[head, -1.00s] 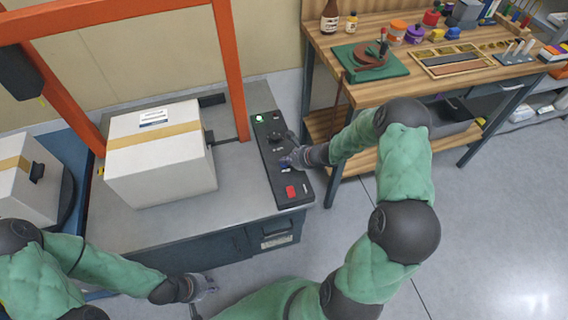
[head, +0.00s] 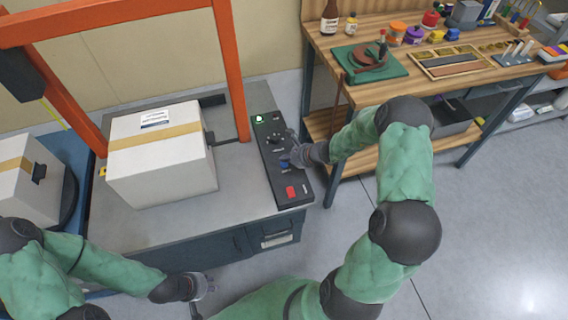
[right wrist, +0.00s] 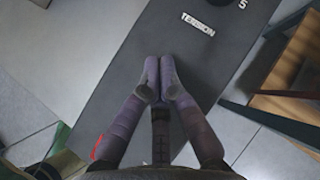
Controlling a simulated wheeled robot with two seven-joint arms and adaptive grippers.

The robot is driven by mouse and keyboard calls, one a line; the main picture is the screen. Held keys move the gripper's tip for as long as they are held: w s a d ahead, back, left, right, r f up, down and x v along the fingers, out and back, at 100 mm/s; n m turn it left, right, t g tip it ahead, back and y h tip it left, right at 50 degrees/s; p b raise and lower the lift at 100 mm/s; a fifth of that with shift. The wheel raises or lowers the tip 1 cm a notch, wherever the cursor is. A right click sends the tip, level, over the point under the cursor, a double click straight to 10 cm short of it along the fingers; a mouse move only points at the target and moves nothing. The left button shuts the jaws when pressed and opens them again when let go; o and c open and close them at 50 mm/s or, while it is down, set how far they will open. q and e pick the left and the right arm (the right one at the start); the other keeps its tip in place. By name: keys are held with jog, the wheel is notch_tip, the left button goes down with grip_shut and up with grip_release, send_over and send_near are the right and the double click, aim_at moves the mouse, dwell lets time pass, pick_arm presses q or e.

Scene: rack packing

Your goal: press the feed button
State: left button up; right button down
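A dark control panel (head: 268,153) lies along the right side of the grey machine table. It carries a green button (head: 259,119), a black knob (head: 275,139), a small blue button (head: 284,164) and a red button (head: 291,191). I cannot read in the head view which is the feed button. My right gripper (head: 291,156) is over the panel beside the blue button. In the right wrist view its fingers (right wrist: 159,68) are together and empty, below the TENSION label (right wrist: 198,25); what lies under them is hidden. My left gripper (head: 203,288) is open and empty in front of the table.
A taped white box (head: 165,175) stands on the machine table beneath an orange frame (head: 236,70). Another box (head: 22,190) is at the left. A wooden workbench (head: 430,90) with tools and jars stands right of the panel.

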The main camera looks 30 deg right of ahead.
aim_at(286, 164)
jog(key=shift+r+p, duration=1.85)
jog(key=shift+r, duration=0.7)
